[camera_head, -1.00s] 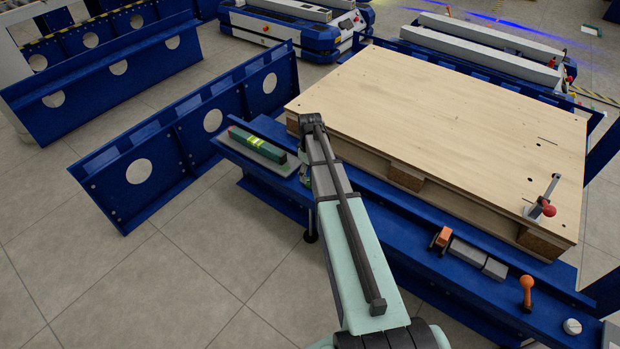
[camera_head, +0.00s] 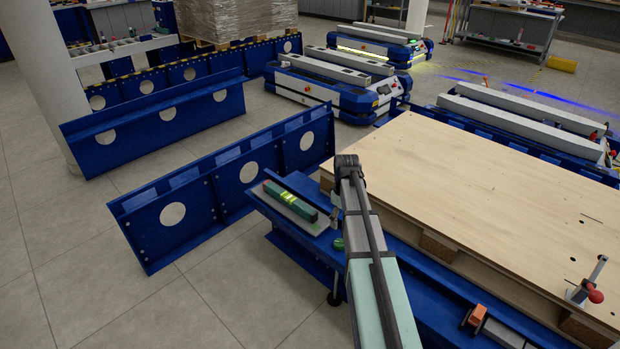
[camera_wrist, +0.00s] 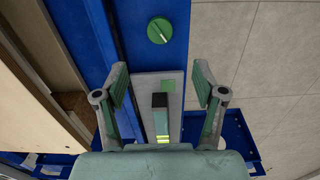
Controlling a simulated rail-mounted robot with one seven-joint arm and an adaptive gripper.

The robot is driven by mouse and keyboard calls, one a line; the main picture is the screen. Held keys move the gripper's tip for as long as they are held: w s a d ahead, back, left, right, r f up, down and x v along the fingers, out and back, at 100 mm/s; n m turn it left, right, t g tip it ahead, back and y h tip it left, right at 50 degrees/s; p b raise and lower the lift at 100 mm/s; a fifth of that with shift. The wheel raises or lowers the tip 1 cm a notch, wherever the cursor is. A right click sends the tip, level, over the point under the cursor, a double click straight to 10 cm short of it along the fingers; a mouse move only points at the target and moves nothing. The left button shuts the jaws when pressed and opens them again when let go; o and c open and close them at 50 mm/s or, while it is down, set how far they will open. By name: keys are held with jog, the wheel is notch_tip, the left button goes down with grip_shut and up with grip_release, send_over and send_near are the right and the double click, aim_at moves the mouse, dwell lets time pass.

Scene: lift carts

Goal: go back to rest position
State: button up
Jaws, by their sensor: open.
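My gripper (camera_wrist: 160,84) is open and empty in the wrist view, its two fingers spread apart. It points down over the blue ledge (camera_wrist: 200,20). A green spirit level (camera_wrist: 161,122) with a yellow-striped band shows in the space between and below the fingers. The level also lies on a grey plate at the left end of the ledge in the head view (camera_head: 290,200). I cannot judge the gripper's height above it. In the head view my arm rises from the bottom centre, and its links hide most of the gripper.
A green round knob (camera_wrist: 160,30) sits on the ledge near the grey plate (camera_wrist: 146,90). A wooden board (camera_head: 480,190) on a pallet lies right of my arm. Blue perforated beams (camera_head: 225,180) stand at left. A red-tipped clamp (camera_head: 590,285) stands on the board. Floor at lower left is clear.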

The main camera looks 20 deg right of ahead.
jog(key=s+a+f+m+g, duration=0.2)
jog(key=s+a+f, duration=0.2)
jog(key=s+f, duration=0.35)
jog(key=s+a+f+m+g+y, duration=0.1)
jog(key=s+a+f+m, duration=0.1)
jog(key=s+a+f, duration=0.55)
jog(key=s+a+f+m+g, duration=0.2)
jog(key=s+f, duration=0.3)
jog(key=s, duration=0.5)
jog(key=s+a+f+g, duration=0.2)
jog(key=s, duration=0.7)
jog(key=s+a+f+g, duration=0.1)
jog(key=s+a+f, duration=0.2)
jog(key=s, duration=0.7)
jog(key=s+a+f+g, duration=0.2)
jog(key=s, duration=0.7)
jog(key=w+r+n+t+h+p, duration=0.1)
jog(key=w+r+t+p, duration=0.2)
jog(key=r+p, duration=1.3)
jog(key=w+p, duration=0.1)
jog(key=p, duration=0.3)
jog(key=shift+w+f, duration=0.1)
